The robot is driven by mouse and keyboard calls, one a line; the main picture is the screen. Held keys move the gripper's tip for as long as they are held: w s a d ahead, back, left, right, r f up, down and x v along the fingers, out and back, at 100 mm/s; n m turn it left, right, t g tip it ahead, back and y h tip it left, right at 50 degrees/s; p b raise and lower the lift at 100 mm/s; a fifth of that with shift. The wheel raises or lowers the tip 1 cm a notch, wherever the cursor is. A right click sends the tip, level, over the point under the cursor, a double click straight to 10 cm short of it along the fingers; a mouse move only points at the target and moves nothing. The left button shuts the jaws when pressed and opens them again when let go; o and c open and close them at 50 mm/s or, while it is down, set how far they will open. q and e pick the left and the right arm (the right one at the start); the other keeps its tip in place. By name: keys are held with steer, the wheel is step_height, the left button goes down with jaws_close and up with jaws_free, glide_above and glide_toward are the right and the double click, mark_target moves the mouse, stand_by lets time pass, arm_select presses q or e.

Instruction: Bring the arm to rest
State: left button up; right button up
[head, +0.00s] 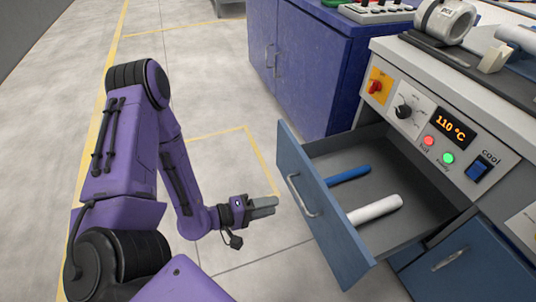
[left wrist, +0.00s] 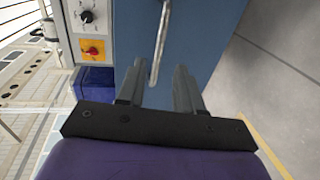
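My left arm (head: 170,150) is purple and reaches in from the left, with its elbow raised. My left gripper (head: 275,205) is open and empty, its fingers pointing at the front of the open blue drawer (head: 331,230). In the left wrist view, the drawer's handle (left wrist: 159,45) shows ahead of the two parted fingers (left wrist: 160,72). In the head view, the gripper is left of the handle (head: 304,196), with a small gap between them. A blue pipe (head: 348,175) and a thicker white pipe (head: 375,209) lie in the drawer. My right gripper is not in view.
A control panel (head: 441,128) reading 110 °C, with a knob, buttons and switch, is above the drawer. A blue cabinet (head: 300,60) stands behind. A grey clamp-like device (head: 446,18) sits on the bench. The floor (head: 215,100) around my arm is clear.

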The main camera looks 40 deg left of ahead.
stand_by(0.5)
arm_select(q)
steer(key=s+a+f+m+g+y, duration=0.25)
steer(key=a+f+g+y, duration=0.3)
steer(key=f+y, duration=0.35)
steer(key=s+f+m+g+y, duration=0.25)
steer(key=s+f+g, duration=0.3)
steer(key=s, duration=0.85)
step_height(320, 180, up, 20)
steer(key=t+p, duration=0.1)
steer(key=p, duration=2)
steer(key=shift+w+d+r, duration=0.25)
steer(key=shift+w, duration=0.15)
